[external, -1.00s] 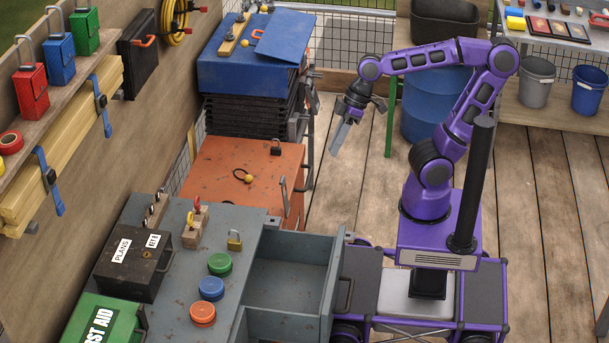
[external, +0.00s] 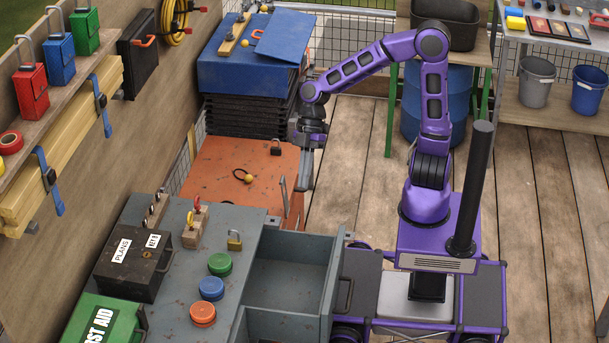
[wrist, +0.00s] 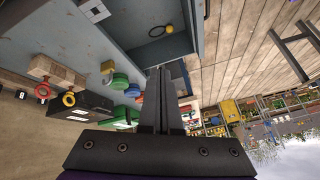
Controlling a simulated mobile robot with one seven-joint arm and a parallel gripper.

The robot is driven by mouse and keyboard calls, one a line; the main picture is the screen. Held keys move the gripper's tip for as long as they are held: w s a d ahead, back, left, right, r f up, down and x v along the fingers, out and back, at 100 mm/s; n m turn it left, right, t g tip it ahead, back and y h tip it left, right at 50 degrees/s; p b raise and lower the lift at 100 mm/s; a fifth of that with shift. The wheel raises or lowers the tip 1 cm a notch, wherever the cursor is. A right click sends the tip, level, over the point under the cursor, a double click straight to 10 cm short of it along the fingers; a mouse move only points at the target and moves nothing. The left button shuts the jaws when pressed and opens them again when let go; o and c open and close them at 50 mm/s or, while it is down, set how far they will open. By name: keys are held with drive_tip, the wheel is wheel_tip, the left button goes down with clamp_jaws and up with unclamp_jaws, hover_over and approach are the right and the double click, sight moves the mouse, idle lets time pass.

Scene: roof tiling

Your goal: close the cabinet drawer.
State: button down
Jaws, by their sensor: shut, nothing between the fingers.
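The grey cabinet (external: 150,238) stands at the lower left in the external view. Its drawer (external: 290,272) is pulled out to the right, with a dark handle (external: 346,296) on its front. The open drawer also shows in the wrist view (wrist: 150,52), with a small dark ring with a yellow part inside. My purple arm reaches left, and my gripper (external: 304,186) points down beside the right edge of the orange cabinet, beyond the grey drawer. Its fingers (wrist: 161,100) are together and empty. I cannot tell whether they touch the orange cabinet.
The orange cabinet (external: 225,168) and blue-topped cabinet (external: 250,75) stand behind the grey one. Colored round lids (external: 211,288), a padlock (external: 235,240) and a black box (external: 133,262) sit on the grey top. Wooden floor (external: 345,170) is clear right of the orange cabinet.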

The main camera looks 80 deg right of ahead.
drive_tip(key=d+f+m+h, duration=0.4)
drive_tip(key=d+f+m, duration=0.3)
drive_tip(key=d+m, duration=0.35)
drive_tip(key=s+d+f+m+g+y+b, duration=0.1)
drive_tip(key=s+d+f+m+g+y, duration=0.1)
drive_tip(key=s+d+f+m, duration=0.4)
drive_tip(key=s+d+f+m+g+y, duration=0.25)
drive_tip(key=s+f+m, duration=0.35)
drive_tip(key=f+m, duration=0.55)
drive_tip(key=s+a+f+m+t+y, duration=0.1)
drive_tip(key=s+a+f+m+y, duration=0.2)
drive_tip(key=m, duration=0.4)
drive_tip(key=s+a+f+m+t+y, duration=0.1)
drive_tip(key=s+a+f+m+y, duration=0.15)
drive_tip(key=s+m, duration=0.35)
drive_tip(key=w+a+m+t+y, duration=0.2)
drive_tip(key=w+a+m+t, duration=0.1)
drive_tip(key=a+m, duration=0.2)
drive_tip(key=w+a+m+t+y+b, duration=0.1)
drive_tip(key=w+a+m+t+y, duration=0.1)
drive_tip(key=a, duration=0.7)
drive_tip(key=shift+w+a+r+m+t+y, duration=0.35)
drive_tip(key=shift+w+m+t, duration=0.4)
drive_tip(key=shift+w+m, duration=0.8)
